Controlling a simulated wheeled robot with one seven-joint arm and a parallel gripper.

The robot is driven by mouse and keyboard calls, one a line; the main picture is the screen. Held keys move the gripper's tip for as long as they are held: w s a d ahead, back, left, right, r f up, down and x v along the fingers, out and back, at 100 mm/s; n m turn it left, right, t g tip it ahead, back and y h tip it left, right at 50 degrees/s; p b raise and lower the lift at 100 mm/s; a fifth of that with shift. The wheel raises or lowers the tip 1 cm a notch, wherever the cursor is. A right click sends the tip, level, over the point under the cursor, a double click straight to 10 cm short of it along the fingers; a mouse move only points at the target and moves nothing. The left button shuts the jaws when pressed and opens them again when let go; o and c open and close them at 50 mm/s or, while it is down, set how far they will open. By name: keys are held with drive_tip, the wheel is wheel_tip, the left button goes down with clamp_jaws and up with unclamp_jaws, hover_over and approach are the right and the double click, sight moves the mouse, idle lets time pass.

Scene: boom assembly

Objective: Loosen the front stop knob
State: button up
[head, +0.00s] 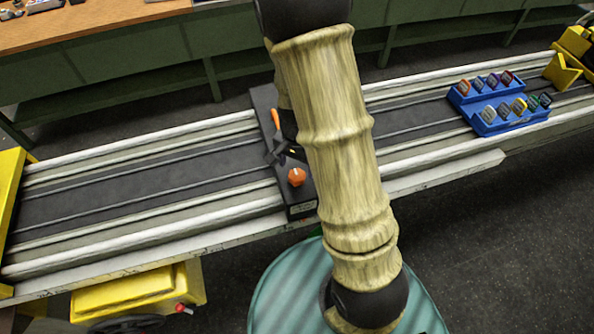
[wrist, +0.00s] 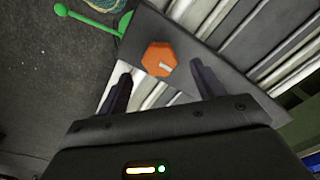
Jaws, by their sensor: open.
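The front stop knob (head: 297,176) is orange and faceted with a pale mark on top. It sits on the near end of a dark block (head: 300,208) that lies across the rails. In the wrist view the knob (wrist: 159,59) shows on the dark plate, ahead of and between the open fingers. My gripper (wrist: 160,85) is open and empty, apart from the knob. In the head view my gripper (head: 281,152) is just behind the knob, partly hidden by my arm. A second orange part (head: 275,118) shows farther back on the block.
A blue tray (head: 500,128) with several small coloured pieces stands on the rails at the right. Yellow end parts (head: 10,205) stand at the rail ends. A green rod (wrist: 95,25) with a ball end is near the knob's plate. The left rails are clear.

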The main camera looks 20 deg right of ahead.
sight(297, 174)
drive_tip(key=shift+f, duration=1.9)
drive_tip(key=c, duration=1)
